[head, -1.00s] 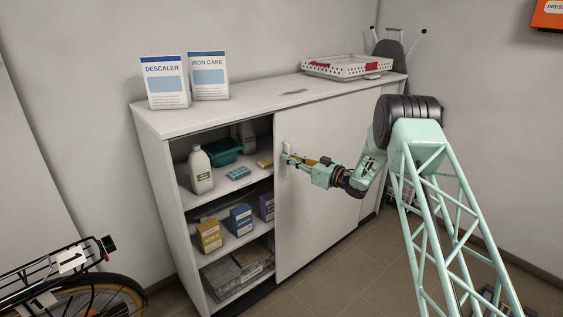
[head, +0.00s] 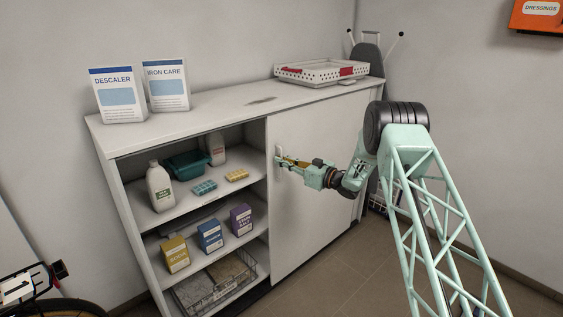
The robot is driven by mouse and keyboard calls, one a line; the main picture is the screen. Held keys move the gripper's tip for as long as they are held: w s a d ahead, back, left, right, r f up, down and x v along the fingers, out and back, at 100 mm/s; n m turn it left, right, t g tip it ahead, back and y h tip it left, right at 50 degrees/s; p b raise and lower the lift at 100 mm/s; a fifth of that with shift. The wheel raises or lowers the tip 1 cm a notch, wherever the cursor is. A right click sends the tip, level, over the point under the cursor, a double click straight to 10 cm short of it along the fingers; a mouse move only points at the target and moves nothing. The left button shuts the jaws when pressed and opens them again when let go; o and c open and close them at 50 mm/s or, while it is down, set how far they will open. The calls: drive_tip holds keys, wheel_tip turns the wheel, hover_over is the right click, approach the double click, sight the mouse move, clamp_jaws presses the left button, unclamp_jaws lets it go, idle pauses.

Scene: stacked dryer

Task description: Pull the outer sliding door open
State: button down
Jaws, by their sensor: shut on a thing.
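The outer sliding door (head: 318,185) is a white panel covering the right part of the low white cabinet (head: 205,118). The left part of the cabinet stands open and shows its shelves. My gripper (head: 282,160) is at the door's left edge, shut on the door's handle (head: 277,152). The fingers partly hide the handle.
The shelves hold a white bottle (head: 160,187), a teal basket (head: 188,164), several small boxes (head: 210,236) and a wire basket (head: 215,284). Two signs (head: 118,95) and a white tray (head: 322,72) stand on top. A bicycle (head: 40,290) is at lower left. Floor in front is clear.

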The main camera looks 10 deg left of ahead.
drive_tip(key=shift+w+d, duration=0.1)
drive_tip(key=shift+w, duration=0.05)
drive_tip(key=c, duration=3.1)
unclamp_jaws()
drive_tip(key=shift+c, duration=0.2)
drive_tip(key=v, duration=1.2)
drive_tip(key=shift+r, duration=0.1)
